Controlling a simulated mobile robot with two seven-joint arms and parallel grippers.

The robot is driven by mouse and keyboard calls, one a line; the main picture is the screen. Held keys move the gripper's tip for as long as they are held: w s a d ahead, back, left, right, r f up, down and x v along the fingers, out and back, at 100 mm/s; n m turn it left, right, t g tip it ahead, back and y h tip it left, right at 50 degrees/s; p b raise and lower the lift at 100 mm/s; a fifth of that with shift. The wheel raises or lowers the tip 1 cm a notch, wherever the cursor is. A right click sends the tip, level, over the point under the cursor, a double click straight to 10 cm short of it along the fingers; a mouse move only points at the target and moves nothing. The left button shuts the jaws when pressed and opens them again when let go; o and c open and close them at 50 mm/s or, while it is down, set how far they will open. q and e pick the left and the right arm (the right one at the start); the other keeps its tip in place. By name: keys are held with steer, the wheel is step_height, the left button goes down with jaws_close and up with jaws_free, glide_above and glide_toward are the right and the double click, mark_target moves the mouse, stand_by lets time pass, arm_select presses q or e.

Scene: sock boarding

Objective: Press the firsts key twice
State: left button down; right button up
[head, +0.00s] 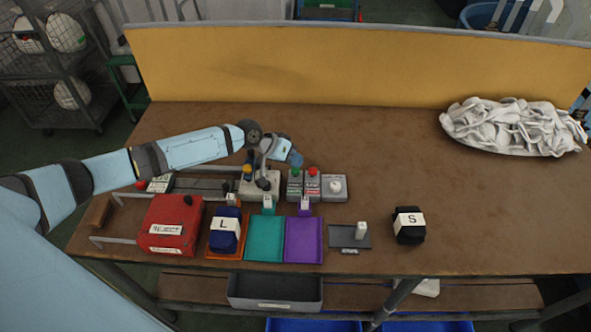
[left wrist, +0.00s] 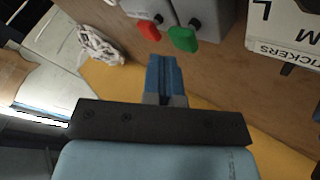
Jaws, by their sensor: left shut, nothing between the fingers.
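A grey key box with a green key (head: 295,173) stands beside a similar box with a red key (head: 312,172). Their labels are too small to read, so I cannot tell which says firsts. In the left wrist view, the green key (left wrist: 183,39) and the red key (left wrist: 148,30) are just beyond the fingertips. My left gripper (head: 295,159) is just behind and above the two boxes. Its blue fingers (left wrist: 164,62) are closed together and empty, and look apart from both keys. My right gripper is out of view.
A cream sticker box (head: 259,184) is left of the keys, a white-knobbed box (head: 335,186) right. In front are a red box (head: 171,222), a teal tray (head: 265,239) and a purple tray (head: 304,240).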

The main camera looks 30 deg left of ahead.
mark_target(294, 169)
arm_select(q)
steer(key=shift+f+b, duration=0.45)
steer(key=shift+f, duration=0.45)
stand_by(0.7)
steer(key=shift+r, duration=0.1)
steer(key=shift+r+p, duration=0.95)
steer(key=shift+r, duration=0.1)
step_height(294, 169, up, 5)
steer(key=p, duration=0.4)
stand_by(0.7)
stand_by(1.8)
